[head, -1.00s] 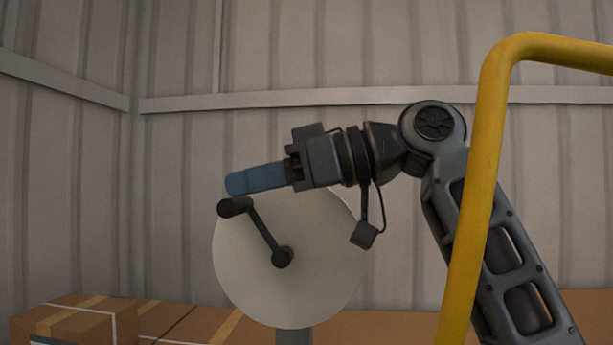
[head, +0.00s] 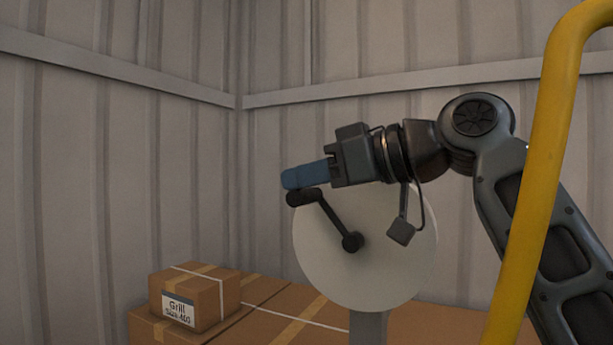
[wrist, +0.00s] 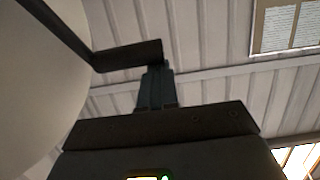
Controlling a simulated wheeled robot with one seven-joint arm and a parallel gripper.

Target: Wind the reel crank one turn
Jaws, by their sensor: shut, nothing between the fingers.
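The reel is a pale round disc (head: 365,270) on a grey post (head: 368,327). Its dark crank arm (head: 332,222) runs from the hub up and left to a dark handle (head: 303,197). My gripper (head: 290,179) has blue fingers that point left, shut and empty, with their tips just above the handle in the head view. In the wrist view the closed fingers (wrist: 154,75) reach up to the end of the crank handle (wrist: 128,55). I cannot tell whether they touch it. The reel disc (wrist: 40,80) fills the left of that view.
Cardboard boxes lie low behind the reel, with a smaller labelled box (head: 195,297) on top at left. A yellow rail (head: 540,170) stands at right, in front of my arm. Corrugated walls close the back. A printed sheet (wrist: 288,25) hangs on the wall.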

